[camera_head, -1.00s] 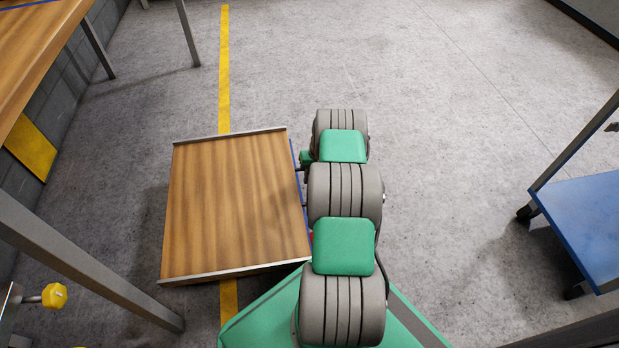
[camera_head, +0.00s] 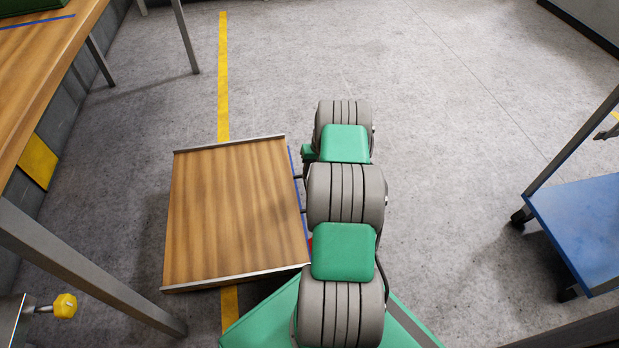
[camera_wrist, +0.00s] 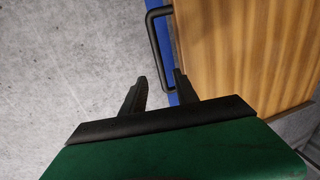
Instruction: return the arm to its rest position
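My arm (camera_head: 345,195), grey with green covers, is folded and runs up the middle of the head view. My gripper is hidden behind its links there. A black bar handle (camera_wrist: 158,45) on the blue side of a wood-topped unit (camera_wrist: 250,50) lies beyond the fingertips. I cannot tell whether the right finger touches it.
The low wood-topped unit (camera_head: 235,215) stands close to the left of my arm. A wooden workbench (camera_head: 40,70) is at the left, with a yellow knob (camera_head: 65,306) below it. A blue cart (camera_head: 590,225) stands at the right. The floor ahead and to the right is clear.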

